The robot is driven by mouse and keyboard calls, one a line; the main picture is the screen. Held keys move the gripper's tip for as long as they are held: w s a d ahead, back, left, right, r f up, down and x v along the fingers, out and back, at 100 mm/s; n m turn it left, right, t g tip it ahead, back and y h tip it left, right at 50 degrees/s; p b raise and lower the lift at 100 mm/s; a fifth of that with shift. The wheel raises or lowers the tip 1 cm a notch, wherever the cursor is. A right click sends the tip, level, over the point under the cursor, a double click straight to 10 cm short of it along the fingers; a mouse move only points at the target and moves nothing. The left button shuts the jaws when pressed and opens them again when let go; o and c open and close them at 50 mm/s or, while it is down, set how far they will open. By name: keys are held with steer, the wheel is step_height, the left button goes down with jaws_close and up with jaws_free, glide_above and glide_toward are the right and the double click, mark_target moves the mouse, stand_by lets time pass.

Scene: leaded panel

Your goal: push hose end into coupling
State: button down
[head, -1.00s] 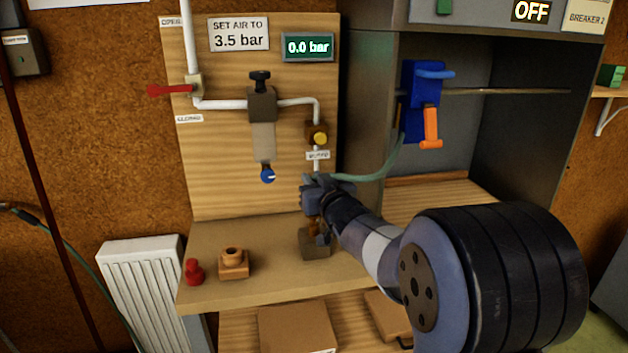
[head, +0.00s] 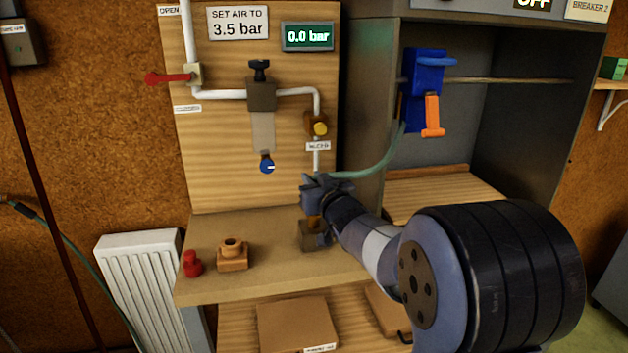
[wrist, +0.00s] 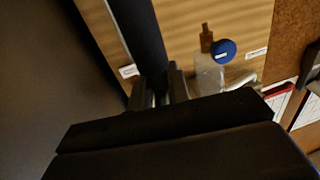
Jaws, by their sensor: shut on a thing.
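The green hose (head: 387,163) hangs from the blue holder area and runs left to my gripper (head: 314,184), which is shut on its end. In the wrist view a dark thick cylinder (wrist: 139,35), seemingly the hose, runs up from between the fingers (wrist: 158,88).
A metal block (head: 309,237) with a brass piece stands on the shelf (head: 205,285) below my gripper. A brass fitting (head: 233,256) and a red plug (head: 193,264) stand farther left. The blue holder (head: 423,85) with an orange handle is at right. The gauge (head: 308,37) reads 0.0 bar.

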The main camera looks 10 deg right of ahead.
steer(key=c, duration=1.3)
jaws_free()
steer(key=shift+o, duration=0.2)
steer(key=s+d, duration=0.1)
steer(key=s, duration=0.9)
steer(key=shift+s+d, duration=0.35)
steer(key=shift+s, duration=0.05)
steer(key=w, duration=0.3)
steer(key=w+a, duration=0.1)
steer(key=w, duration=0.7)
steer(key=shift+a, duration=0.4)
steer(key=shift+s+r+p, duration=0.15)
steer(key=shift+r+p, duration=0.25)
steer(key=shift+p, duration=0.05)
steer(key=shift+f, duration=0.15)
